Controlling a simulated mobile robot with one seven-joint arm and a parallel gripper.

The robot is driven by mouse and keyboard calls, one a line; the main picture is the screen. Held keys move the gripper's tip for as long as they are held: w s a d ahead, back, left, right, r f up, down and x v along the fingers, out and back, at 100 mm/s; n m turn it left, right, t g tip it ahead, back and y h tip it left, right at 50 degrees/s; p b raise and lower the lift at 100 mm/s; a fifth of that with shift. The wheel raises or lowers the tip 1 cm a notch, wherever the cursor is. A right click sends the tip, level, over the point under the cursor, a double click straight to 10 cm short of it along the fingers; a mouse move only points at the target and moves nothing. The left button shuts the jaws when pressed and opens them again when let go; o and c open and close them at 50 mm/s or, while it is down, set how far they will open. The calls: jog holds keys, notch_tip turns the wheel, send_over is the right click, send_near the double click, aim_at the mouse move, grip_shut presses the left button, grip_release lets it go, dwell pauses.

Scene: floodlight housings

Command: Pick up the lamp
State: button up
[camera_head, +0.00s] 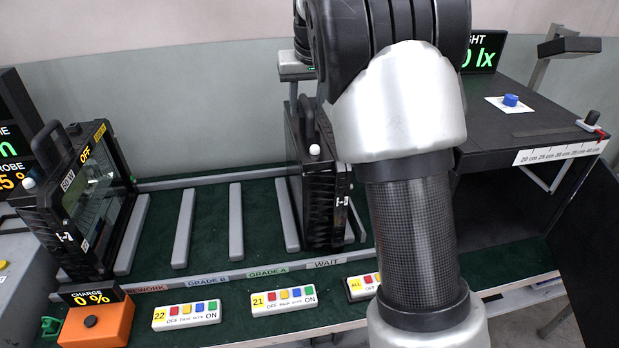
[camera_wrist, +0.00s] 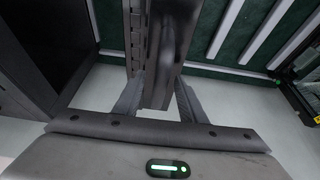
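One dark floodlight lamp (camera_head: 322,185) stands upright in the WAIT part of the green rack, its right side hidden behind my arm. A second lamp (camera_head: 88,205), labelled OFF, stands upright at the left end of the rack. Another lamp (camera_wrist: 308,95) shows at the right edge of the wrist view.
Grey rails (camera_head: 236,210) divide the green rack, with free slots between the lamps. An orange charge box (camera_head: 97,325) and white button panels (camera_head: 284,300) lie along the front. A dark test box (camera_head: 500,200) stands at the right, beside the WAIT part.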

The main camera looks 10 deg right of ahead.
jog(key=shift+f, duration=0.2)
dwell(0.6)
jog(key=shift+c, duration=0.3)
grip_shut()
dwell(0.9)
jog(key=shift+w+r, duration=0.15)
jog(key=shift+r, duration=0.15)
